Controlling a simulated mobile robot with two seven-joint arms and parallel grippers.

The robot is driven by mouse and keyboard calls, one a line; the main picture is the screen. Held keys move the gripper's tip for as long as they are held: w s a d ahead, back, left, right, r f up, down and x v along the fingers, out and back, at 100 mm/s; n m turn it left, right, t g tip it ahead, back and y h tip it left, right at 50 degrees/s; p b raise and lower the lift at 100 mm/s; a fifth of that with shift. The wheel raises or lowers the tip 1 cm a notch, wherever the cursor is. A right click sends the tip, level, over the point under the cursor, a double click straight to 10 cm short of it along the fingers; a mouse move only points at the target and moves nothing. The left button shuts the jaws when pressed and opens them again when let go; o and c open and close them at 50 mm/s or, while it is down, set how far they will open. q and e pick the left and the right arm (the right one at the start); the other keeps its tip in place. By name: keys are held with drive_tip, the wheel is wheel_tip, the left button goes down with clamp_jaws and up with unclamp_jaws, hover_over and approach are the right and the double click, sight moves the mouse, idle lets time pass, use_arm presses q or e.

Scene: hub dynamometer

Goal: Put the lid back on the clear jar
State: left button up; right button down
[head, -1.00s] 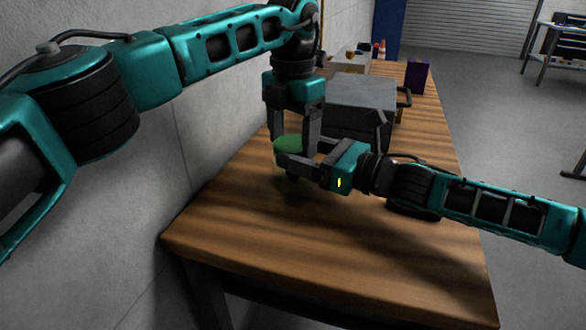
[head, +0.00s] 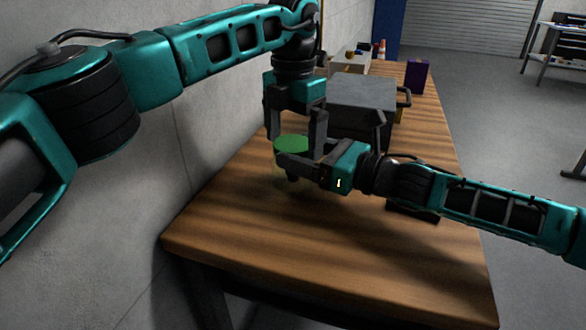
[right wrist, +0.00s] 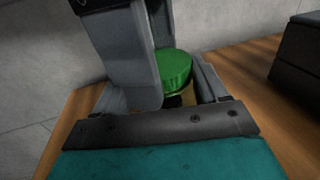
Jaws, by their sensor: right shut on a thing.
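The clear jar (head: 284,184) stands on the wooden bench, its see-through wall faint in the head view. The green lid (head: 292,144) sits level at its top, also in the right wrist view (right wrist: 173,68). I cannot tell whether it is fully seated. My right gripper (head: 292,168) comes in from the right, shut on the jar below the lid. My left gripper (head: 294,136) points down from above, with its fingers spread at either side of the lid. A left finger hides part of the lid in the right wrist view.
A grey box-like unit with a handle (head: 360,92) stands right behind the jar. A purple box (head: 417,75) and small items are farther back on the bench (head: 330,255). The wall is close on the left. The front of the bench is clear.

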use_arm(q)
drive_tip(key=shift+r, duration=2.25)
drive_tip(key=shift+c, duration=0.3)
wheel_tip(320, 180, up, 4)
drive_tip(key=n, duration=0.5)
drive_tip(key=shift+f, duration=0.25)
drive_tip(key=shift+f, duration=4.05)
